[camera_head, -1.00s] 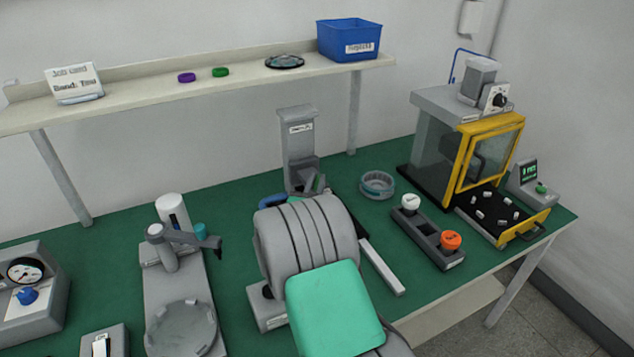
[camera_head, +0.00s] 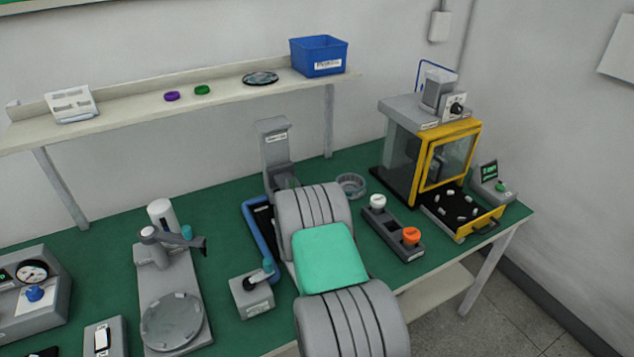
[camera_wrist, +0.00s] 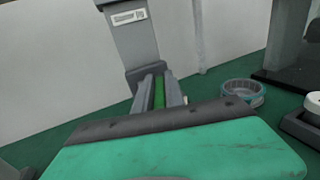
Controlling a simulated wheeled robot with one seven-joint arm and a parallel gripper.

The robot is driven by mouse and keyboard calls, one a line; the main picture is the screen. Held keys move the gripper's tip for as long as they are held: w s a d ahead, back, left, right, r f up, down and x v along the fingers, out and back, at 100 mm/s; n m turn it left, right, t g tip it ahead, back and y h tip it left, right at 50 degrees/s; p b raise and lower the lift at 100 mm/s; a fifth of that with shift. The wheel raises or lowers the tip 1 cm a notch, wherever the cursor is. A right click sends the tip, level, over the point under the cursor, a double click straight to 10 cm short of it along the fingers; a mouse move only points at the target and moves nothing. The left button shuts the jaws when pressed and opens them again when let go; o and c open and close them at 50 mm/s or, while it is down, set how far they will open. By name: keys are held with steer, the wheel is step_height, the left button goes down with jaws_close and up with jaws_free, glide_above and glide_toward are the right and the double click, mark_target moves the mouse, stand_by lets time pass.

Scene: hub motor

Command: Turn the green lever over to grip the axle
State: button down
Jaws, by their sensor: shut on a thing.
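A grey upright stand (camera_head: 274,150) with a white label is at the back of the green table. It also shows at the top of the wrist view (camera_wrist: 135,45). My gripper (camera_wrist: 158,95) is at the foot of this stand, its two grey fingers shut on a narrow green piece, which I take for the green lever (camera_wrist: 159,92). In the head view my own arm hides most of the gripper. I cannot make out the axle. A small grey block (camera_head: 251,292) with a teal lever stands left of my arm.
A blue bar (camera_head: 262,240) runs close left of my arm. A round grey ring (camera_head: 351,185) and a dark holder (camera_head: 393,232) with white and orange knobs lie to the right. A yellow-framed cabinet (camera_head: 425,160) stands further right. A clamp fixture (camera_head: 170,290) is left.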

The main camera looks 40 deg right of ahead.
steer(key=shift+a+f, duration=0.1)
steer(key=shift+a, duration=0.1)
steer(key=c, duration=1.6)
jaws_free()
steer(key=shift+o, duration=1)
steer(key=shift+d, duration=0.2)
steer(key=b+v, duration=0.2)
steer(key=v, duration=0.6)
